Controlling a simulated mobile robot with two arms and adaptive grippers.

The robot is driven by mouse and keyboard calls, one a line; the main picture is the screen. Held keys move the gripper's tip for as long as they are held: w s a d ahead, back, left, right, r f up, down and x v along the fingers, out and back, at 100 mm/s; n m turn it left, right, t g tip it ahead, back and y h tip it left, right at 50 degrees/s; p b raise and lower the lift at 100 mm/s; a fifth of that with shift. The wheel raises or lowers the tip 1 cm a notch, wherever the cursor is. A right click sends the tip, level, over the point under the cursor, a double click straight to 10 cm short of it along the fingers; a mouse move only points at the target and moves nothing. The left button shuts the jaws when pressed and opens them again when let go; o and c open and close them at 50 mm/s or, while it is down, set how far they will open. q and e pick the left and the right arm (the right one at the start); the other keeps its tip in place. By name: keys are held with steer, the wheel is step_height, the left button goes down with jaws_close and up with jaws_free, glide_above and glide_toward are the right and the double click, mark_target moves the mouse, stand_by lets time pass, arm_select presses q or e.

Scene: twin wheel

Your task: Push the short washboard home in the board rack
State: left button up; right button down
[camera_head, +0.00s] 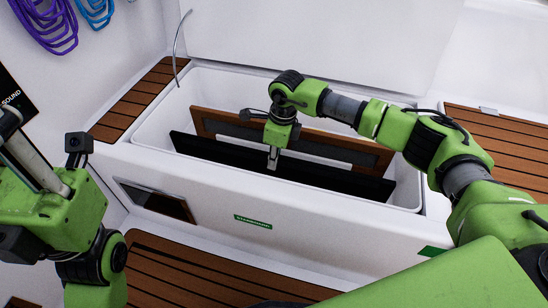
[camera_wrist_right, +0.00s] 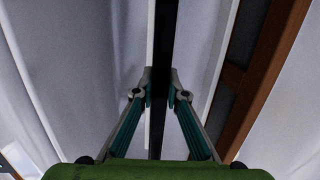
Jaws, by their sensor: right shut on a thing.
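A long black board (camera_head: 335,178) stands on edge in the white locker (camera_head: 150,125), toward its near side. I take it for the washboard, but cannot tell that it is the short one. My right gripper (camera_head: 272,164) is shut on its top edge near the middle. In the right wrist view the board is a dark strip (camera_wrist_right: 163,35) between the two fingertips (camera_wrist_right: 161,82). The locker walls hide its lower part, so its seating in the rack cannot be seen. My left gripper (camera_head: 25,160) is at the left edge, away from the locker, its fingertips unclear.
A brown-framed board (camera_head: 205,122) stands just behind the black one, also seen in the right wrist view (camera_wrist_right: 262,90). Slatted wooden seats (camera_head: 135,102) flank the locker. A thin bent rod (camera_head: 176,45) rises at its back left. Coiled ropes (camera_head: 50,28) hang upper left.

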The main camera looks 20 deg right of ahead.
steer(key=c, duration=2)
jaws_free()
steer(key=shift+w+r, duration=0.1)
steer(key=shift+o, duration=0.2)
steer(key=shift+d+r, duration=0.1)
steer(key=shift+r, duration=0.2)
step_height(320, 180, up, 11)
steer(key=s+d, duration=0.1)
